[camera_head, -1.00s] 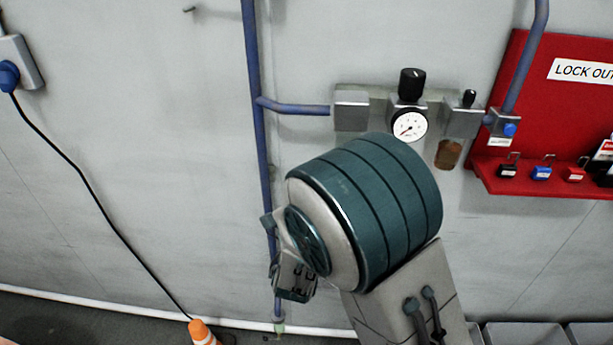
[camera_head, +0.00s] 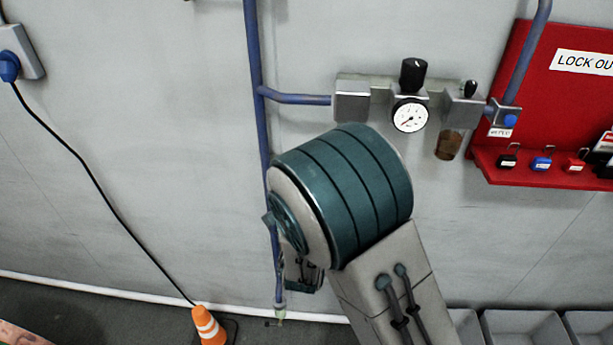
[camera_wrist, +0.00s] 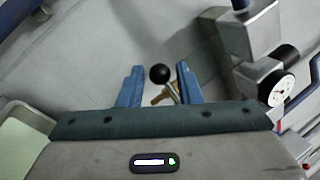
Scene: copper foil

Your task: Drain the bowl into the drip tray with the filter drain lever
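A lever with a black ball knob (camera_wrist: 160,74) shows in the wrist view, with a short metal stem and a brass part (camera_wrist: 160,98) beside it. My gripper (camera_wrist: 160,72) has its two blue fingers apart, one on each side of the knob. I see a gap between the knob and both fingers. I cannot make out the drip tray. The filter unit's left grey block (camera_head: 352,100) is on the wall above my arm.
A pressure gauge (camera_head: 410,115) and black regulator knob (camera_head: 413,74) are right of the block, with a brown bowl (camera_head: 449,145) beyond. A blue pipe (camera_head: 255,90) runs down the wall. A red lockout board (camera_head: 545,110), grey bins (camera_head: 525,328) and orange cone (camera_head: 208,327) are around.

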